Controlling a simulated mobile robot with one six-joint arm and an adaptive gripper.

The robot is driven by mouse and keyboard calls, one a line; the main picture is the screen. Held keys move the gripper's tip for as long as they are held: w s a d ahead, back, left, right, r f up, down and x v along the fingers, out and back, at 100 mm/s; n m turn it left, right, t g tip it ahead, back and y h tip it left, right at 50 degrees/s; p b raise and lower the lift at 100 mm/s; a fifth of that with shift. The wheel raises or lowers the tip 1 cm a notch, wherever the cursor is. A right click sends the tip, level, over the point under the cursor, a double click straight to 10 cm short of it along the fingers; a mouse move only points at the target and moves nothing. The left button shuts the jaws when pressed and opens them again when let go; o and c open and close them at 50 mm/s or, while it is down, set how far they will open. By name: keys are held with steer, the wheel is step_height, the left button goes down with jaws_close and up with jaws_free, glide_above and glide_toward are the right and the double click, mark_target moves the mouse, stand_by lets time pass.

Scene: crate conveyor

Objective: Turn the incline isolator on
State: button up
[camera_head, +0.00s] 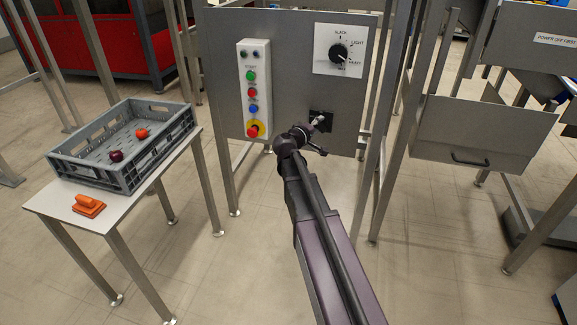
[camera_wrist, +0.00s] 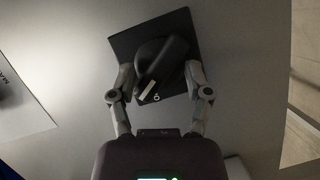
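The isolator is a black rotary switch on a square black plate (camera_head: 320,115), low on the right of the grey panel. In the wrist view its black handle (camera_wrist: 168,62) sits on a round base over the black plate (camera_wrist: 125,43). The handle is tilted, its pale-marked end at lower left. My gripper (camera_head: 316,136) is at the switch and covers part of it in the head view. In the wrist view my gripper (camera_wrist: 160,75) has its fingers apart, one on each side of the handle. The right finger is very close to the handle; I cannot tell whether it touches.
A white button strip (camera_head: 253,90) and a selector dial (camera_head: 339,53) are on the same panel. A grey crate (camera_head: 90,170) with two round items and an orange object (camera_head: 88,206) are on the left table. Metal posts flank the panel.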

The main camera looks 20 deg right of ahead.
steer(key=n+b, duration=0.1)
steer(key=n+h+b, duration=0.1)
steer(key=shift+f+n+t, duration=0.3)
steer(key=shift+f+n, duration=0.05)
steer(key=shift+n, duration=0.05)
steer(key=v, duration=1.4)
steer(key=s+a+r+m+g+y+p, duration=0.3)
steer(key=s+y+p, duration=0.3)
steer(key=p, duration=0.6)
steer(key=s+a+r+m+g+y+p, duration=0.3)
steer(key=s+g+y+p, duration=0.3)
steer(key=s+p, duration=0.3)
steer(key=p+v, duration=0.2)
steer(key=p, duration=0.2)
steer(key=shift+s+p, duration=0.2)
steer(key=shift+p, duration=0.1)
steer(key=shift+s+a+f, duration=0.1)
steer(key=shift+f, duration=0.05)
stand_by(0.3)
